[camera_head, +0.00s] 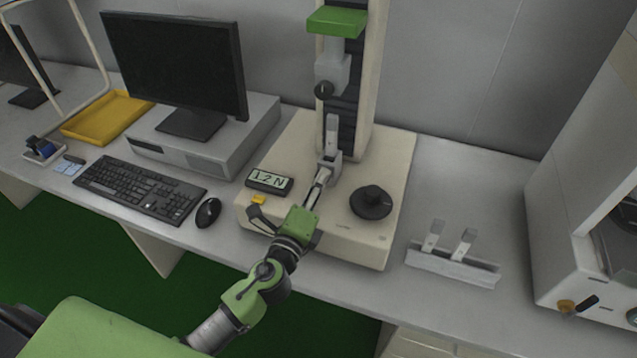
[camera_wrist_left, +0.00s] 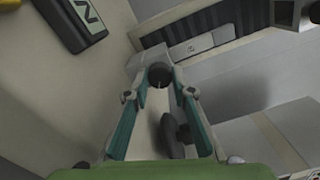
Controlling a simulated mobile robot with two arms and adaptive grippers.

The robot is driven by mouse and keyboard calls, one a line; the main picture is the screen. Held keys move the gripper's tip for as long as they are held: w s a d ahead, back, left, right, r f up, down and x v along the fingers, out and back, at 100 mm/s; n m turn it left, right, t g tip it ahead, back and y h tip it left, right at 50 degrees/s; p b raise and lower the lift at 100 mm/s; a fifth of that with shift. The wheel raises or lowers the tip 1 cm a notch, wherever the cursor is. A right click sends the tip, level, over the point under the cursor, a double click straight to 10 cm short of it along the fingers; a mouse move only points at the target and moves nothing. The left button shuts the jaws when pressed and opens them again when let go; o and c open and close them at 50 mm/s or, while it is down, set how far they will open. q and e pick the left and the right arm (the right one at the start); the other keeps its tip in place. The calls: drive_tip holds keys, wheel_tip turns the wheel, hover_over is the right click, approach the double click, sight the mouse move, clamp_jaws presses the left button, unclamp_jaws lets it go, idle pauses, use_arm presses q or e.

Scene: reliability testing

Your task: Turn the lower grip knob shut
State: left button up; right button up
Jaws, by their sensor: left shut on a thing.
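The testing machine (camera_head: 395,160) stands on the bench with a tall column. Its lower grip (camera_head: 330,166) is a grey block low in front of the column, with a pale upright strip (camera_head: 332,130) above it. The lower grip knob (camera_wrist_left: 160,75) is a dark round knob in the left wrist view. In the head view my gripper hides it. My left gripper (camera_head: 321,178) reaches the lower grip from the front. Its two fingertips (camera_wrist_left: 161,82) are shut on the knob from both sides. My right gripper is in neither view.
The upper grip's black knob (camera_head: 324,90) is above. A display (camera_head: 269,181) reading 1.2 N and a black dial (camera_head: 371,202) flank my gripper on the machine base. A holder with pale strips (camera_head: 452,267) stands to the right; a mouse (camera_head: 208,212) and keyboard (camera_head: 140,188) lie left.

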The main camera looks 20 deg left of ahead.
use_arm(q)
drive_tip(key=o, duration=1.1)
drive_tip(key=s, duration=1.2)
drive_tip(key=shift+a, duration=0.2)
